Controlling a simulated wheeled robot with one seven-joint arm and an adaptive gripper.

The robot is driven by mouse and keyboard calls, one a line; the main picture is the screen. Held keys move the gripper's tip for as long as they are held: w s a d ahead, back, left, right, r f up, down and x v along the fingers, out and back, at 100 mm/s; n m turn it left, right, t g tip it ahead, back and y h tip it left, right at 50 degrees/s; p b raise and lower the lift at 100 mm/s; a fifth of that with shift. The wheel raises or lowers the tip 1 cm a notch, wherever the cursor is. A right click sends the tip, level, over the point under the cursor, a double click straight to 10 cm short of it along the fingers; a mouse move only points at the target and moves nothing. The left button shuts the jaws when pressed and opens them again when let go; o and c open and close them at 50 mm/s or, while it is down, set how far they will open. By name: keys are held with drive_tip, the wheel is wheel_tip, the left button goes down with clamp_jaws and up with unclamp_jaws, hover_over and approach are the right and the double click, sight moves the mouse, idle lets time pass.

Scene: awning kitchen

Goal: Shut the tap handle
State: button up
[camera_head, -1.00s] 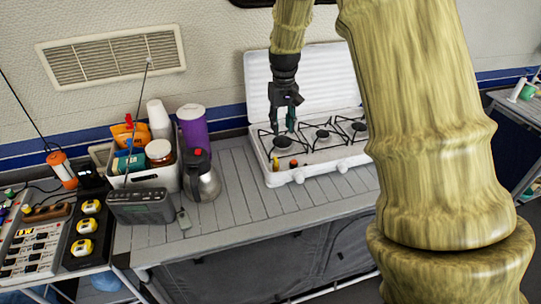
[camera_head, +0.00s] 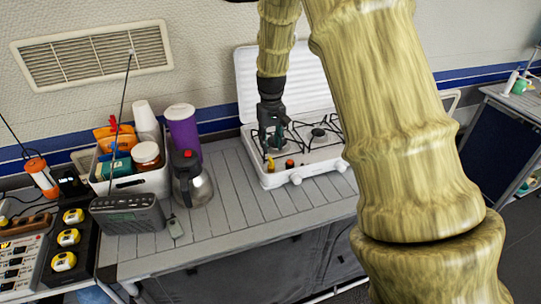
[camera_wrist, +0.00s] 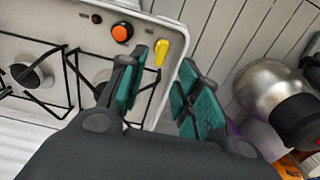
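The tap handle looks like the small yellow lever (camera_wrist: 162,52) at the corner of the white camping stove (camera_wrist: 150,20). It also shows in the head view as a yellow spot (camera_head: 270,164) at the stove's front left. My gripper (camera_wrist: 163,78) is open and empty, its teal-padded fingers apart. In the wrist view the yellow lever appears between and just beyond the fingertips; whether either finger touches it I cannot tell. In the head view my gripper (camera_head: 275,142) points down just above and behind the lever, over the stove's left burner.
An orange-red knob (camera_wrist: 122,32) sits beside the lever. Black burner grates (camera_wrist: 70,75) stand close by. A steel coffee pot (camera_head: 195,186), a white bin (camera_head: 152,182) and a radio (camera_head: 128,213) are to the left. The slatted counter (camera_head: 235,205) before the stove is clear.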

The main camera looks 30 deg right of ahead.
sight(271, 159)
drive_tip(key=shift+f+p, duration=0.65)
drive_tip(key=shift+f, duration=2.55)
clamp_jaws()
